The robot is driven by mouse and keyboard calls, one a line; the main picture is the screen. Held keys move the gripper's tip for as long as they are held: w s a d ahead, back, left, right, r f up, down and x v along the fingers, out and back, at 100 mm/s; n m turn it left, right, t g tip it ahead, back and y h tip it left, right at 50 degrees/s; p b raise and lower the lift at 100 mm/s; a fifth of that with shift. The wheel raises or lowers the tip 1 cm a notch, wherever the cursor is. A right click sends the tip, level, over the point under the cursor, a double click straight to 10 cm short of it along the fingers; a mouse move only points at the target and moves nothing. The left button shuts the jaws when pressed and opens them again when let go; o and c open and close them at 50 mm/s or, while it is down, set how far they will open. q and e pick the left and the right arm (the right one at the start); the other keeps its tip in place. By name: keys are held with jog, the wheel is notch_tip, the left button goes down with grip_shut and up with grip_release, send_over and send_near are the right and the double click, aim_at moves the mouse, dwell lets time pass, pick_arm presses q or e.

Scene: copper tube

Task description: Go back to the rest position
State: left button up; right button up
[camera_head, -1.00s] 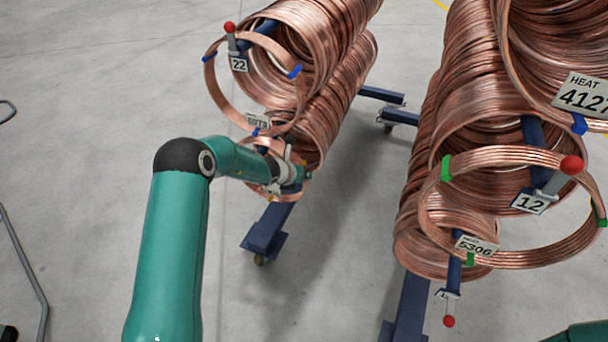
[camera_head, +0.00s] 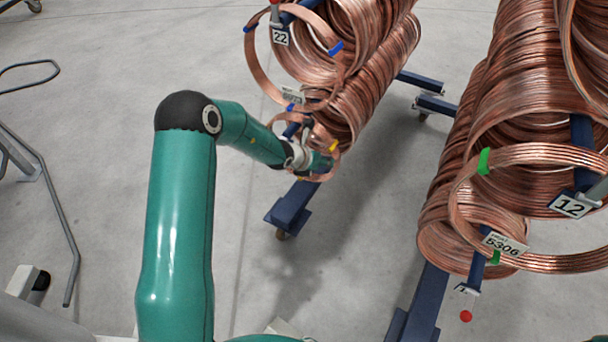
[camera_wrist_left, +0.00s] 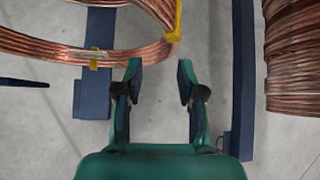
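My left gripper (camera_head: 322,163) is at the front end of the left copper rack, beside the small lower copper coil with yellow clips (camera_head: 333,146). In the left wrist view, its two fingers (camera_wrist_left: 158,78) are apart with nothing between them. The copper ring (camera_wrist_left: 60,47) with yellow clips lies just beyond the fingertips, mostly to the left. I cannot tell whether a finger touches it. My right gripper is not in view.
Large copper coils (camera_head: 355,60) hang on the left rack, whose blue foot (camera_head: 288,215) stands on grey floor. The right rack holds more coils (camera_head: 465,195) and a "12" sign (camera_head: 571,206). A bent metal rod (camera_head: 57,215) shows at left. Floor between the racks is clear.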

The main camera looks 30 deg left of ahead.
pick_arm(q)
jog(key=s+a, duration=0.1)
jog(key=s, duration=0.7)
jog(key=s+d+f+m+g+h, duration=0.2)
jog(key=s+d+f+m, duration=0.15)
jog(key=d, duration=0.45)
jog(key=s+d+f+m+g+h, duration=0.2)
jog(key=s+d+f+m, duration=0.15)
jog(key=d, duration=0.55)
jog(key=s+d+f+m+g+y, duration=0.1)
jog(key=s+d+f+m+g, duration=0.15)
jog(key=s+m, duration=0.9)
jog(key=s+d+f+m+g+y, duration=0.1)
jog(key=s+d+f+m+g, duration=0.2)
jog(key=s+m, duration=0.85)
jog(key=w+r+m+p, duration=0.2)
jog(key=r+m+p, duration=0.1)
jog(key=r+p, duration=1.2)
jog(key=w+r+m+p, duration=0.3)
jog(key=r+p, duration=1.2)
jog(key=shift+w+a+t+h+p, duration=0.25)
jog(key=shift+t+h+p, duration=0.1)
jog(key=shift+t+h, duration=0.1)
